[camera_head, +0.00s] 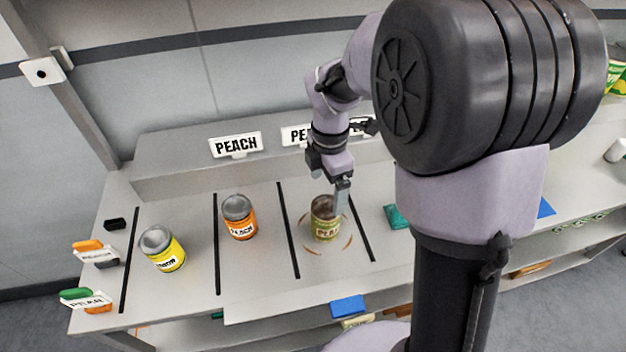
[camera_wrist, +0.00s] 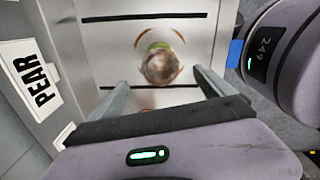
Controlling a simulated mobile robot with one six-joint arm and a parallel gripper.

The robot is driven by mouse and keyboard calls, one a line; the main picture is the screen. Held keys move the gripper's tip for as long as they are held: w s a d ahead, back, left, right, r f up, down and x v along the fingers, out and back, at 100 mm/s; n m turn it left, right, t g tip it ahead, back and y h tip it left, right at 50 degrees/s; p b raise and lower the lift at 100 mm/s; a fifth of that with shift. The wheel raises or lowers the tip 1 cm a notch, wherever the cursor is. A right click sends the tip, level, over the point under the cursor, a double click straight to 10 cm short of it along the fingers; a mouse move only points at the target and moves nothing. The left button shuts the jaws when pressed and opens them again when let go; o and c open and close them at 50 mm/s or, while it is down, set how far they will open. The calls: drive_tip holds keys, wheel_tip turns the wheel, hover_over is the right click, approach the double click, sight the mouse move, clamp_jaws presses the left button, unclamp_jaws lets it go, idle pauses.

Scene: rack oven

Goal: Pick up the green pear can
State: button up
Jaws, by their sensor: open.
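The green pear can (camera_head: 325,222) stands upright on the shelf in the third lane from the left, with faint orange arcs around its base. In the wrist view its round top (camera_wrist: 160,68) shows beyond the fingers, with a bit of green at its edge. I cannot tell how far the fingertips are from the can.
An orange peach can (camera_head: 239,218) and a yellow can (camera_head: 163,249) stand in lanes to the left. Black divider strips (camera_head: 288,230) separate the lanes. A raised back ledge carries signs, including a PEAR sign (camera_wrist: 33,83). A teal object (camera_head: 396,217) lies to the right.

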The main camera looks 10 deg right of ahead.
sight(327, 207)
drive_tip(key=f+b, duration=0.1)
drive_tip(key=f, duration=0.4)
drive_tip(key=f+b, duration=0.2)
drive_tip(key=f, duration=0.2)
drive_tip(key=shift+s+f, duration=0.2)
drive_tip(key=shift+f, duration=0.2)
wheel_tip(327, 207, down, 5)
drive_tip(key=b, duration=0.3)
drive_tip(key=shift+w+f, duration=0.1)
drive_tip(key=shift+r, duration=0.2)
clamp_jaws()
